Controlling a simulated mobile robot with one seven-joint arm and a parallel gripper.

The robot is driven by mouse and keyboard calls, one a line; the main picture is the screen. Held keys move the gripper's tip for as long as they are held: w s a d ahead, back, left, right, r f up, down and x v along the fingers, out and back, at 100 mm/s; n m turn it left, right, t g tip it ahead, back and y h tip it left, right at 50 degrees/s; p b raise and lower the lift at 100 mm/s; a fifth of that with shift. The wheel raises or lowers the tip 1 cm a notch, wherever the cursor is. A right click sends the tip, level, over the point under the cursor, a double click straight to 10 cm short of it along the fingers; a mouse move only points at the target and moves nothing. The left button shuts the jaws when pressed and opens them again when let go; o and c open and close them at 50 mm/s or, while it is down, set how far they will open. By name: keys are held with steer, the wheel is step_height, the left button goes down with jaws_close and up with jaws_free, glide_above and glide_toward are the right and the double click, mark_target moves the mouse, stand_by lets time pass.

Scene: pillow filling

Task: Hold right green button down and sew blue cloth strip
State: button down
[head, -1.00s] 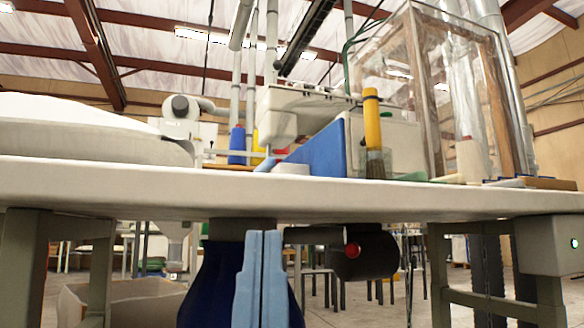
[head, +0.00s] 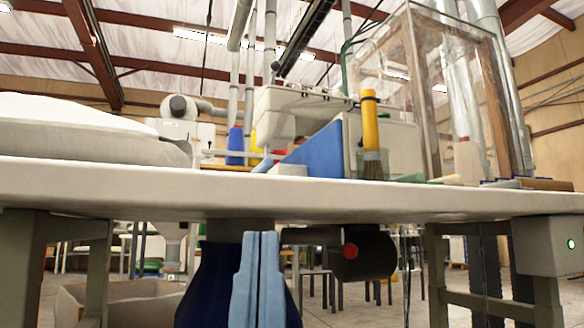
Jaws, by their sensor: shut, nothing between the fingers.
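My gripper (head: 262,236) is in the lower middle of the head view, below and in front of the table edge. Its two light blue fingers are pressed together with nothing between them. A grey box (head: 543,246) with a small lit green button (head: 571,244) hangs under the table at the far right, well to the right of my gripper. A blue sloping piece (head: 318,152) stands on the table by a white machine (head: 290,108); I cannot tell whether it is the cloth strip. No stitching is visible.
The white tabletop (head: 270,192) spans the view, seen nearly edge-on. A white pillow (head: 85,135) lies at left. A yellow-handled brush (head: 370,125) and a clear case (head: 465,95) stand at right. A dark cylinder (head: 375,255) with a red end hangs below, right of my gripper.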

step_height(320, 180, up, 32)
steer(key=p, duration=3.2)
